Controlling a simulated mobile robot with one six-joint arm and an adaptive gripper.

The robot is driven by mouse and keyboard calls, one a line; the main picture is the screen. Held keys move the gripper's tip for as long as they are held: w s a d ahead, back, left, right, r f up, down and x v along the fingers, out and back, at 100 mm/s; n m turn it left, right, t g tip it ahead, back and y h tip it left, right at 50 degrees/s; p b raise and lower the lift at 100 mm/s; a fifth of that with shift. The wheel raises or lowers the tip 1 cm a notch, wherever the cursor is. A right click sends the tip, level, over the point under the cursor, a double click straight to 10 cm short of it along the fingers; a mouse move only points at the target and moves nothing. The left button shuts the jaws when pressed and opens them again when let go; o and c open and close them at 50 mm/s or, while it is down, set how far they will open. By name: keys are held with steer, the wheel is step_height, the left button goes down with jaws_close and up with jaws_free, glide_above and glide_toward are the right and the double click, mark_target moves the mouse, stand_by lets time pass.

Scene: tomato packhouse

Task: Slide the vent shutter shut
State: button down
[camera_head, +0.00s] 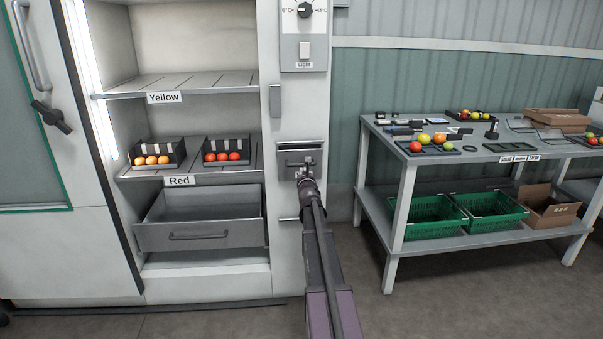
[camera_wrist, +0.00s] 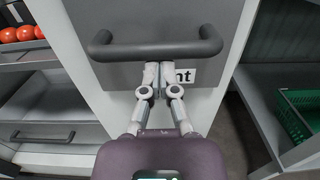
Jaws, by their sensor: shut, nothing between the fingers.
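The vent shutter (camera_head: 287,158) is a small grey panel on the pale cabinet column, with a dark gap along its top. In the wrist view the shutter (camera_wrist: 117,75) carries a dark bar handle (camera_wrist: 152,50) and a white label ending in "nt". My gripper (camera_head: 305,166) is in front of the shutter and hides part of it. In the wrist view my gripper (camera_wrist: 158,68) is shut and empty, its fingertips just below the handle's bar and over part of the label. I cannot tell whether the fingertips touch the handle or panel.
A grey drawer (camera_head: 200,236) and shelves with tomato trays stand to the left. A control panel with a knob (camera_head: 305,10) is above. A workbench (camera_head: 490,152) with green crates (camera_head: 437,227) below stands to the right, with open floor before it.

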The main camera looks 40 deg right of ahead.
step_height(320, 180, up, 2)
steer(key=shift+p, duration=0.65)
steer(key=shift+w, duration=0.1)
steer(key=shift+f, duration=0.15)
steer(key=s+a+f+b, duration=0.4)
steer(key=s+a, duration=0.1)
steer(key=s, duration=0.4)
steer(key=shift+s+a+f+b, duration=0.2)
steer(key=shift+a+b, duration=0.1)
stand_by(0.6)
